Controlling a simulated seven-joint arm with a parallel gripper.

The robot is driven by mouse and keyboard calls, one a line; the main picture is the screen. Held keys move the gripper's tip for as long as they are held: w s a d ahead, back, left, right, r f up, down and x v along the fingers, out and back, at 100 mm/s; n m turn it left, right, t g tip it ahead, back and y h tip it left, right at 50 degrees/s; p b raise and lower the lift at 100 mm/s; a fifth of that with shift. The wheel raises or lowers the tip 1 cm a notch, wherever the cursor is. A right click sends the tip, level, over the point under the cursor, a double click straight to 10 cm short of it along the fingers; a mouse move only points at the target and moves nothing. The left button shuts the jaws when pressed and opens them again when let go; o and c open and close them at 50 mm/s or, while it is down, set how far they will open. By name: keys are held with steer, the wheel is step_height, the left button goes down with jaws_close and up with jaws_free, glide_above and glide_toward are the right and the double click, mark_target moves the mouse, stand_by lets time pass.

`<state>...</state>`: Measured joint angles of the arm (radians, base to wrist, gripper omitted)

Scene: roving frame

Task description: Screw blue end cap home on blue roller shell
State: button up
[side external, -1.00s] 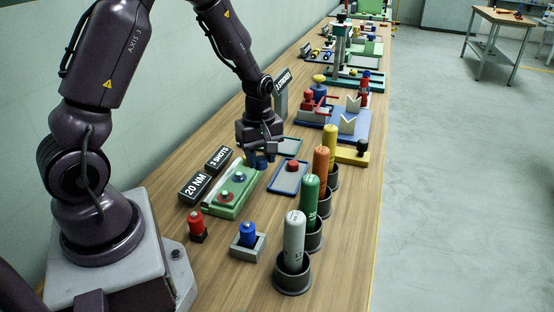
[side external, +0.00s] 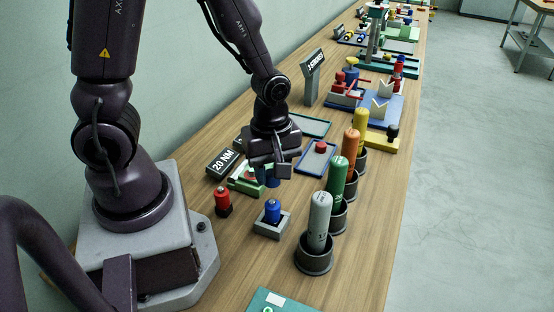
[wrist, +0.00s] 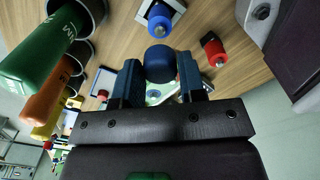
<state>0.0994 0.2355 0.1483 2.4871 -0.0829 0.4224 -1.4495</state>
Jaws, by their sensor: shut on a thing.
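The blue roller shell (side external: 272,212) stands upright in a grey square holder (side external: 270,228). It also shows at the top of the wrist view (wrist: 158,24). My gripper (side external: 267,174) is shut on the blue end cap (wrist: 160,63), a dark blue round piece between the two fingers in the wrist view. In the side view the cap is small and partly hidden by the fingers. The gripper hangs behind the shell, above the green fixture, with the cap apart from the shell.
A red roller (side external: 222,200) stands left of the shell. Grey (side external: 319,222), green (side external: 337,176), orange (side external: 350,144) and yellow cylinders stand in dark cups to the right. The green fixture (side external: 240,187) is partly hidden under my gripper. A teal tray (side external: 285,300) lies in front.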

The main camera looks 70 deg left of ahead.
mark_target(272, 200)
stand_by(0.3)
steer(key=shift+f, duration=2.2)
steer(key=shift+f, duration=0.7)
